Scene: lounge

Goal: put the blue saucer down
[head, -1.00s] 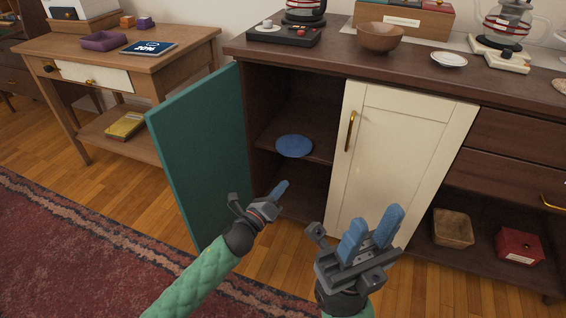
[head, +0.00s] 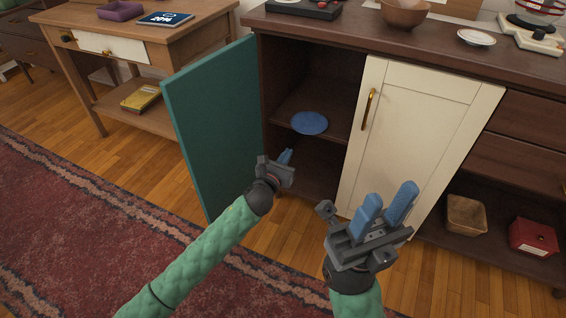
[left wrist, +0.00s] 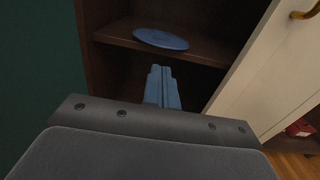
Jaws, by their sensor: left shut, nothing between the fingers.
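The blue saucer (head: 309,123) lies flat on the middle shelf inside the open left part of the dark cabinet. It also shows in the left wrist view (left wrist: 161,39), on the shelf beyond my fingertips. My left gripper (head: 286,156) is in front of the cabinet opening, below and a little left of the saucer, apart from it. In the left wrist view its blue fingers (left wrist: 160,88) are together with nothing between them. My right gripper (head: 386,207) is open and empty in front of the cream door.
The teal cabinet door (head: 215,125) stands open left of the opening. The cream door (head: 415,135) is closed, with a brass handle (head: 368,108). A wooden bowl (head: 405,13) and a white saucer (head: 477,38) are on the cabinet top. A side table (head: 150,45) stands at the left.

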